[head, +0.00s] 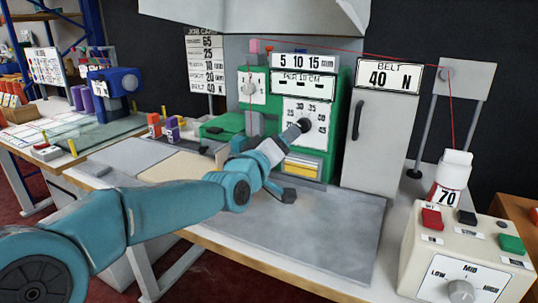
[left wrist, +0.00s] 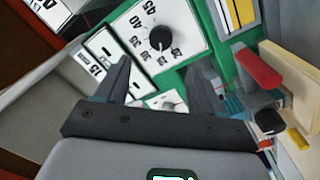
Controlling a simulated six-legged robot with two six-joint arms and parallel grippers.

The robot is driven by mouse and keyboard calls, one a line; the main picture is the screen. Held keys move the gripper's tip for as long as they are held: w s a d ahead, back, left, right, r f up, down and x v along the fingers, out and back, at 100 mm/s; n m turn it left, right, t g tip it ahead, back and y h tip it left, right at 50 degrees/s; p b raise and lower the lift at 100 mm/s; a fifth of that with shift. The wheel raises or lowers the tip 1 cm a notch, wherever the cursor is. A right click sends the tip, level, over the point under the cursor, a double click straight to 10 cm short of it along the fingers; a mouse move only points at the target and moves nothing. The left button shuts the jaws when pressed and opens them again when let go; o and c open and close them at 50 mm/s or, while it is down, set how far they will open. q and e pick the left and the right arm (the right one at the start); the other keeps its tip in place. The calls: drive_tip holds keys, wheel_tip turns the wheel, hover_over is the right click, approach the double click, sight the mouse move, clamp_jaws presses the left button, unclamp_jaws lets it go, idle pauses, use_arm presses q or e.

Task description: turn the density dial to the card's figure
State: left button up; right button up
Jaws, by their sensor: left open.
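The density dial is a black round knob (head: 306,125) on a white number plate (head: 296,112), on the front of the green machine under the "PER 10 CM" sign. In the left wrist view the knob (left wrist: 160,38) lies beyond my fingertips, with figures from about 25 to 45 around it. I cannot read its pointer surely. My left gripper (head: 287,139) is close in front of the plate; in the wrist view its two fingers (left wrist: 160,80) are apart with nothing between them.
A second, pale knob (head: 249,88) is on the machine's left. A grey cabinet (head: 380,135) stands to the right. A control box (head: 465,250) with red and green buttons is at front right. A red thread runs overhead to a white cone (head: 455,168). The grey tabletop (head: 320,235) is clear.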

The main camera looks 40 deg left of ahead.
use_arm(q)
drive_tip(key=s+d, duration=0.1)
drive_tip(key=s, duration=0.5)
drive_tip(key=shift+s+d+f, duration=0.15)
idle(0.3)
